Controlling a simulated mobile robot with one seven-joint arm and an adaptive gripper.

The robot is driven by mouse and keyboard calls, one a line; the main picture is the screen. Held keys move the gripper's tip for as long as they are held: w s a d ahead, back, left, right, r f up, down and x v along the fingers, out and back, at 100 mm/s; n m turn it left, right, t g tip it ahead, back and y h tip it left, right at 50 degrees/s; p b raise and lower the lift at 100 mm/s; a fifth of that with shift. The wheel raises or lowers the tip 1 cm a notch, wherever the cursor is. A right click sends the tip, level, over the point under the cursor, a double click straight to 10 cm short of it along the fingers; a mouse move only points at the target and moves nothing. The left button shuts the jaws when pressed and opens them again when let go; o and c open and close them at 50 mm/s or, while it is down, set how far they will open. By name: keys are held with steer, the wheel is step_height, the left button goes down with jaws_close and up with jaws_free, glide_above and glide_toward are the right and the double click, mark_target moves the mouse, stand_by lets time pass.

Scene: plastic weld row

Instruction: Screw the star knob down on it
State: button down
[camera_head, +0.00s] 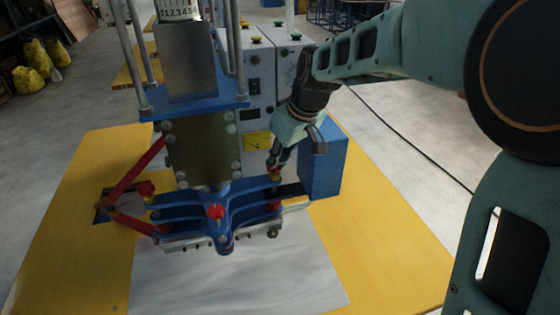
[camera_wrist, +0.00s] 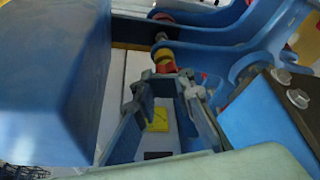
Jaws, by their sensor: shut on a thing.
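My gripper (camera_head: 274,168) reaches down to the right end of the blue clamp frame (camera_head: 238,204) on the weld press. It is shut on a small red knob (camera_head: 274,178), which also shows between the fingertips in the wrist view (camera_wrist: 165,67). A yellow ring (camera_wrist: 163,54) and a thin metal stem lie beyond the knob, in line with it. I cannot tell whether the knob is seated or how far its thread is engaged.
A blue box (camera_head: 322,165) stands close to the right of my gripper and fills the left of the wrist view (camera_wrist: 55,75). Metal columns and a grey plate (camera_head: 188,60) rise behind the frame. The yellow table (camera_head: 385,235) is clear at the right.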

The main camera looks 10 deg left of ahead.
mark_target(270, 169)
steer(key=s+m, duration=0.1)
steer(key=a+m+b, duration=0.1)
steer(key=s+f+m+h, duration=0.1)
steer(key=m, duration=0.1)
steer(key=shift+s+a+t, duration=0.3)
steer(key=shift+a+t, duration=0.05)
steer(key=shift+t, duration=0.05)
steer(key=shift+s+r+m+h+b, duration=0.2)
steer(key=shift+s+m+h+b, duration=0.1)
steer(key=shift+m+b, duration=0.35)
steer(key=c, duration=2.2)
jaws_free()
steer(key=shift+s+r, duration=0.1)
steer(key=shift+r, duration=0.15)
steer(key=shift+c, duration=0.2)
steer(key=shift+o, duration=1.3)
steer(key=shift+a, duration=0.15)
steer(key=shift+o, duration=1.2)
steer(key=shift+w, duration=0.3)
steer(key=o, duration=0.6)
steer(key=shift+w, duration=0.1)
